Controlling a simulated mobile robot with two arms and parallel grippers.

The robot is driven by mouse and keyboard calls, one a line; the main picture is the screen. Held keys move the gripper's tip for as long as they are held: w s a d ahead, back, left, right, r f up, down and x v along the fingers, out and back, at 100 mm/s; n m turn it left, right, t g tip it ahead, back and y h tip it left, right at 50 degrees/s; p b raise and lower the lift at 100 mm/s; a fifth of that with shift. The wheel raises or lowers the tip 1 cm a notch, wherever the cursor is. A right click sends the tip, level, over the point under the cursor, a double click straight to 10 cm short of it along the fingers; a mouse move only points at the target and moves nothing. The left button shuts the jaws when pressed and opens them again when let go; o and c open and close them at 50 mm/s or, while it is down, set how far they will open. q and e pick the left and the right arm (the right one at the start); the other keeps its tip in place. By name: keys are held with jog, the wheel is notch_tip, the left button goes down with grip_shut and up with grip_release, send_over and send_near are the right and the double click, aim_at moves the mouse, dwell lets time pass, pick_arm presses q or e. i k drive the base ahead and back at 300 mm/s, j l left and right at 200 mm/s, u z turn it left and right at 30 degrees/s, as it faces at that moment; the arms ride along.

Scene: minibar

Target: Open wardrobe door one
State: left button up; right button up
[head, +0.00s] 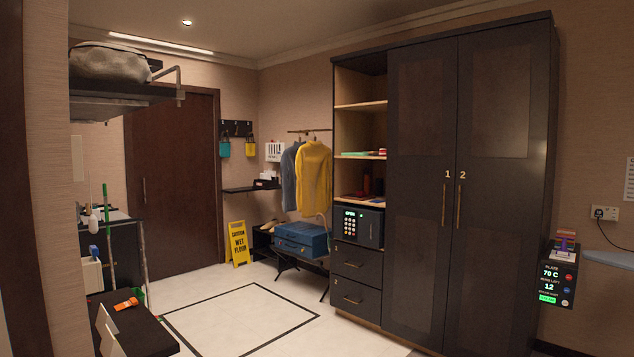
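The dark wardrobe (550,150) stands right of centre in the head view. Its door one (415,200) is the left of two tall doors and bears the number 1. Door one is shut, flush with door two (500,200). The brass vertical handle (444,204) of door one is near its right edge, just below the number. The handle (459,205) of door two is close beside it. Neither of my grippers shows in the view.
Left of door one are open shelves, a safe (358,226) and two shut drawers (356,281). A blue suitcase (300,240) sits on a rack. A yellow wet-floor sign (237,243) stands farther back. Pale floor (240,315) before the wardrobe is clear. A display panel (553,283) is at right.

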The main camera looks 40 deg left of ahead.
aim_at(423, 90)
jog(key=i+j, duration=0.9)
jog(key=j, duration=0.2)
jog(key=i+j, duration=0.45)
jog(key=i+j+z, duration=0.1)
jog(key=i+j, duration=0.35)
jog(key=j, duration=0.15)
jog(key=i+j, duration=0.45)
jog(key=j, duration=0.15)
jog(key=i+j, duration=0.4)
jog(key=j, duration=0.15)
jog(key=i+j, duration=0.55)
jog(key=j, duration=0.35)
jog(key=i+j, duration=0.15)
jog(key=j, duration=0.3)
jog(key=i+j, duration=0.1)
jog(key=j, duration=0.35)
jog(key=i+j+z, duration=0.1)
jog(key=j, duration=0.35)
jog(key=i+j, duration=0.15)
jog(key=j, duration=0.35)
jog(key=i+j, duration=0.1)
jog(key=j, duration=0.35)
jog(key=i+j, duration=0.1)
jog(key=j, duration=0.35)
